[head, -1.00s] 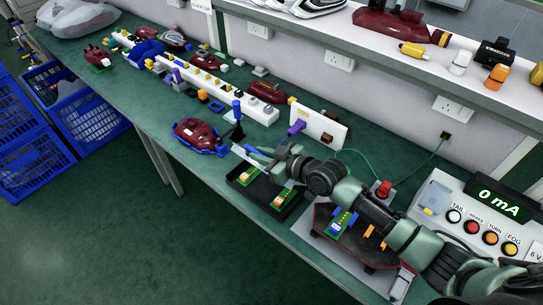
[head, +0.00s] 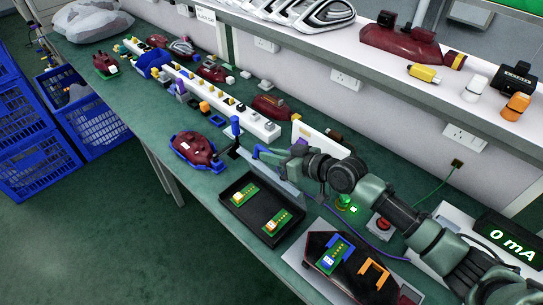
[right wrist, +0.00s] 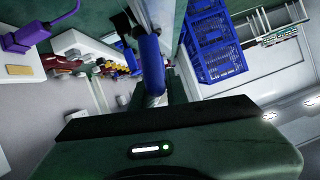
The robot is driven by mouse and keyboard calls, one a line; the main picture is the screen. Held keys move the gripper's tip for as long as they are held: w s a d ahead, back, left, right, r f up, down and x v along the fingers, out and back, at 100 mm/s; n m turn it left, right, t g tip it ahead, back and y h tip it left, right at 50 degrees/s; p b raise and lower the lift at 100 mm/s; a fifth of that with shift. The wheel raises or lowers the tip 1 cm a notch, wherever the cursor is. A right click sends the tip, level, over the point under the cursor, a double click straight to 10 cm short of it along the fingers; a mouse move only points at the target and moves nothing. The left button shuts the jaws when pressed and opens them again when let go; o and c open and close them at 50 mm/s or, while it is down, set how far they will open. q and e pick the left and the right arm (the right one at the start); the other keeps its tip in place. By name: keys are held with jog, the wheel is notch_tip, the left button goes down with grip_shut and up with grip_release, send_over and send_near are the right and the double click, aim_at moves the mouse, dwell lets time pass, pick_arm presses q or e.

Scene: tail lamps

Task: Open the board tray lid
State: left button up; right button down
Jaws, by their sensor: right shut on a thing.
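The board tray (head: 237,221) is black and shallow on the green bench, with two green boards (head: 243,193) (head: 277,222) in it. Its lid (head: 281,177) shows as a thin, pale, see-through panel, raised and tilted at the tray's far side. The tray's inside is uncovered. My right gripper (head: 262,153) reaches in from the right and is shut at the lid's upper edge, above the tray's back. The arm hides part of the lid. My left gripper is not in view.
A dark fixture (head: 325,243) with a board is at the front right.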

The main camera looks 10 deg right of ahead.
jog(key=shift+f, duration=0.1)
jog(key=c, duration=1.4)
grip_release()
jog(key=shift+d, duration=0.15)
jog(key=b+v, duration=0.1)
jog(key=v, duration=0.6)
jog(key=shift+s+d+b, duration=0.2)
jog(key=shift+s+b, duration=0.05)
jog(key=shift+b, duration=0.05)
jog(key=shift+r, duration=0.25)
